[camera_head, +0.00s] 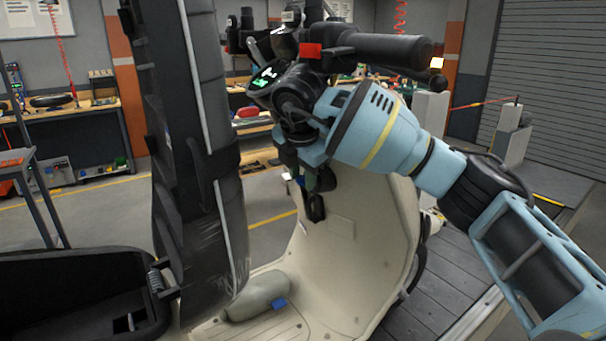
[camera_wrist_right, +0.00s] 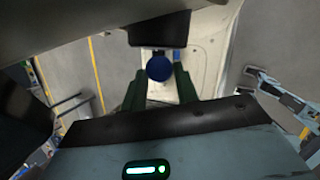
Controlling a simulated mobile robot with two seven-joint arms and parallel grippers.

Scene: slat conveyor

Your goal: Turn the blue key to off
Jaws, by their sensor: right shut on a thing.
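The blue key (camera_wrist_right: 159,68) shows in the right wrist view as a round blue head in front of a dark block (camera_wrist_right: 160,28) on the scooter (camera_head: 345,240). My right gripper (camera_wrist_right: 160,88) has a dark green finger on either side of the key head and is shut on it. In the head view the right gripper (camera_head: 312,180) reaches down below the handlebar to the inner side of the cream front shield. The key's turned position cannot be read, and my gripper and wrist hide the key in the head view. My left gripper is not in view.
The handlebar (camera_head: 385,48) with its lit display sits just above my right wrist. The tall dark raised seat (camera_head: 188,150) stands close on the left. A grey rounded object (camera_head: 256,296) with a blue patch lies on the footboard. A workbench (camera_head: 70,112) stands behind.

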